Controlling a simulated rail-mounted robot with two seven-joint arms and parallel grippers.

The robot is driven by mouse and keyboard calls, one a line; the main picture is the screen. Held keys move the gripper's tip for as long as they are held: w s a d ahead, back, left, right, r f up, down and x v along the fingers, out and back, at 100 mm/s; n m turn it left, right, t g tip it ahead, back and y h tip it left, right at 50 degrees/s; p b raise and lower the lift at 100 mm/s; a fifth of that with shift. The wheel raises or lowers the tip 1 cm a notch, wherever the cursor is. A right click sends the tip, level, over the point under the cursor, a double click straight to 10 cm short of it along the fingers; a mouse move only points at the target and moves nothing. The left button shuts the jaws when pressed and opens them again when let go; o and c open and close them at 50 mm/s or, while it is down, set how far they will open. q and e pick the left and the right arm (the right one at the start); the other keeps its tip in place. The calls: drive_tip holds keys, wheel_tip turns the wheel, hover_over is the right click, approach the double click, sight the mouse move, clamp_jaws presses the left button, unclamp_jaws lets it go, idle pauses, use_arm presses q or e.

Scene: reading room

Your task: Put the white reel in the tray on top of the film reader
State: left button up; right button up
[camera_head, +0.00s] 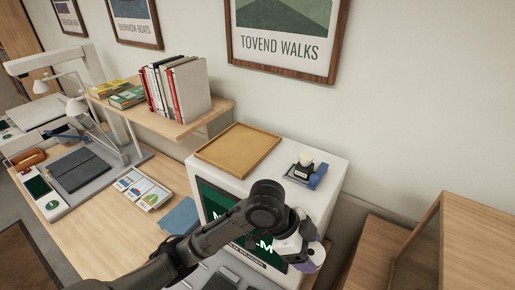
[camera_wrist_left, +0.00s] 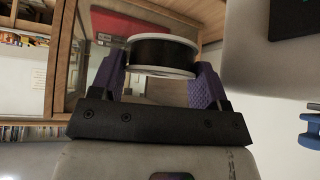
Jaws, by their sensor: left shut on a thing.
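The white reel (camera_head: 317,255), wound with dark film, is held between the purple fingers of my left gripper (camera_head: 309,262). In the left wrist view the reel (camera_wrist_left: 162,54) sits between both fingers (camera_wrist_left: 160,84), which are shut on it. The film reader (camera_head: 328,168) is a white box with a dark green screen. A tan wooden tray (camera_head: 238,148) lies flat on its top at the back left and looks empty. My left gripper is in front of the reader's right side, lower than the tray and apart from it. My right gripper is not in view.
A small dark holder (camera_head: 296,174) with a black-and-white item and a blue piece (camera_head: 318,178) stands on the reader's top right. A shelf with books (camera_head: 180,88) is left of the tray. A wooden cabinet (camera_head: 450,240) stands at right. The wall is behind.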

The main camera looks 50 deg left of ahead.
use_arm(q)
drive_tip(key=shift+w+d+r+p, duration=0.1)
drive_tip(key=shift+w+r+p, duration=0.1)
drive_tip(key=shift+r+p, duration=0.45)
drive_tip(key=a+r, duration=0.1)
drive_tip(key=a+r+p, duration=0.1)
drive_tip(key=r, duration=0.1)
drive_tip(key=w+r+p, duration=0.1)
drive_tip(key=shift+a+r, duration=0.35)
drive_tip(key=shift+a, duration=0.05)
drive_tip(key=w+a+r+n+t+y+p, duration=0.1)
drive_tip(key=w+a+r+n+p, duration=0.15)
drive_tip(key=a+r, duration=0.5)
drive_tip(key=w+a+r+n+t+y+p, duration=0.1)
drive_tip(key=w+a+r+n+y+p, duration=0.2)
drive_tip(key=a, duration=0.8)
drive_tip(key=h+p, duration=0.1)
drive_tip(key=p, duration=0.1)
hover_over(241, 150)
drive_tip(key=s+a, duration=0.1)
drive_tip(key=s, duration=0.2)
drive_tip(key=f, duration=0.7)
drive_tip(key=shift+w+a+f, duration=0.1)
drive_tip(key=shift+w+f, duration=0.15)
drive_tip(key=shift+f, duration=0.15)
drive_tip(key=shift+f+p, duration=0.8)
drive_tip(key=shift+f, duration=1.25)
